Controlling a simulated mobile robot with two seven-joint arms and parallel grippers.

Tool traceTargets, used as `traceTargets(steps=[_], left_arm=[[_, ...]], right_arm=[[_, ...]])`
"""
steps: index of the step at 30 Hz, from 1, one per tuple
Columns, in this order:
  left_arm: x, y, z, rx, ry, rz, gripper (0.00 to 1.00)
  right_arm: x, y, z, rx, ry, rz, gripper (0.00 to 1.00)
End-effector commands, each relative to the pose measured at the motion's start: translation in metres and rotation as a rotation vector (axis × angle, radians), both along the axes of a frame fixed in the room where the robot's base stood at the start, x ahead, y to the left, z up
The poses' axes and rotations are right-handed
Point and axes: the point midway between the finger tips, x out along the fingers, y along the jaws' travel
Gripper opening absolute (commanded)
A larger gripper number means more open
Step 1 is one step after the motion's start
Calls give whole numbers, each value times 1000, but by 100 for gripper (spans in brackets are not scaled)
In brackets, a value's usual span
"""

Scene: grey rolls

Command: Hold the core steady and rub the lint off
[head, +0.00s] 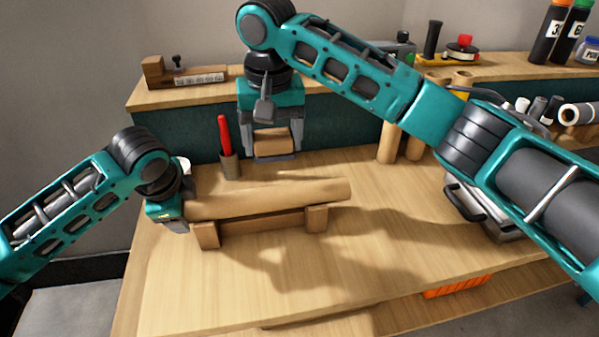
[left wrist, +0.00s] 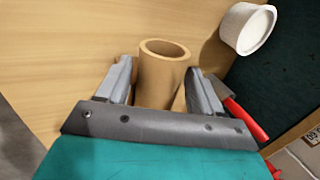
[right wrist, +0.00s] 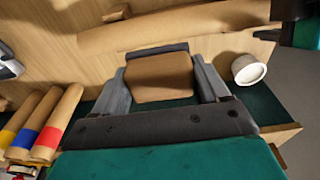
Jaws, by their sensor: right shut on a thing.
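The core (head: 270,198), a brown cardboard tube, lies level on a wooden cradle (head: 262,222) on the bench. My left gripper (head: 172,208) is at its left end. In the left wrist view the tube's hollow end (left wrist: 165,72) sits between the fingers (left wrist: 160,85), with narrow gaps beside it, so the jaws look open around it. My right gripper (head: 273,142) is shut on a brown block with a dark grey edge (head: 272,146), which also fills the jaws in the right wrist view (right wrist: 160,78). The block is behind and above the tube, apart from it. I cannot make out lint.
A red-handled tool (head: 223,135) stands in a holder (head: 230,167) behind the tube. A white cup (right wrist: 248,68) is near the tube's left end. Brown rolls with coloured bands (right wrist: 52,122) stand at the back. The bench front (head: 270,285) is clear.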

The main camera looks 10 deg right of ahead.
Motion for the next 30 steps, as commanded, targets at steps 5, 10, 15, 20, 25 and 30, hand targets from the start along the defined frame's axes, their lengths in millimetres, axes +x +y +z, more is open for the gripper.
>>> traceTargets(steps=[5,10,15,20,25,30], left_arm=[[0,0,0,0,0,0,82],[0,0,0,0,0,0,82],[-2,0,8,-1,-2,0,82],[-13,0,33,0,-4,-2,82],[-27,0,69,-1,-4,-3,82],[-39,0,96,-1,-4,-2,82]], right_arm=[[0,0,0,0,0,0,46],[0,0,0,0,0,0,46],[0,0,0,0,0,0,46],[0,0,0,0,0,0,46],[0,0,0,0,0,0,46],[0,0,0,0,0,0,46]])
